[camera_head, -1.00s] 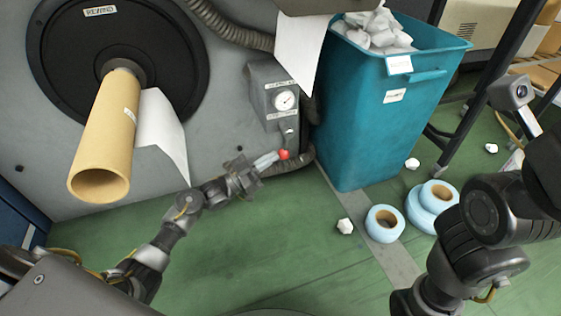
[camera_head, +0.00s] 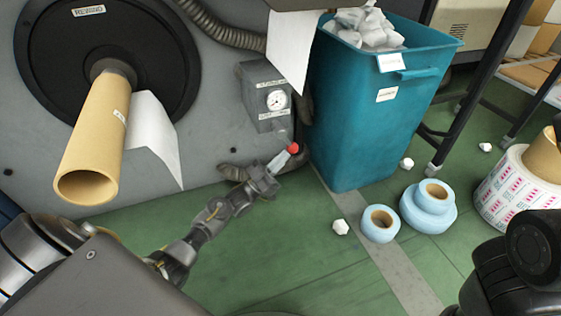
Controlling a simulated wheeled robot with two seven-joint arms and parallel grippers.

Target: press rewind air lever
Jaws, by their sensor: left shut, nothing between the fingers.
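The rewind air lever has a red knob (camera_head: 293,148) and hangs below a grey box with a round gauge (camera_head: 264,96) on the rewinder's front. My left gripper (camera_head: 278,161) is shut and empty, with its pale fingertips at the lower left side of the red knob. The fingertips appear to touch the knob, though contact is hard to confirm. The lever's shaft is partly visible between box and knob. My right gripper is out of view; only part of my right arm shows at the lower right.
A cardboard core (camera_head: 92,150) on the black rewind disc (camera_head: 50,65) sticks out at the left. A teal bin (camera_head: 365,120) of paper scraps stands right of the lever. Blue rolls (camera_head: 427,208) and paper scraps lie on the green floor.

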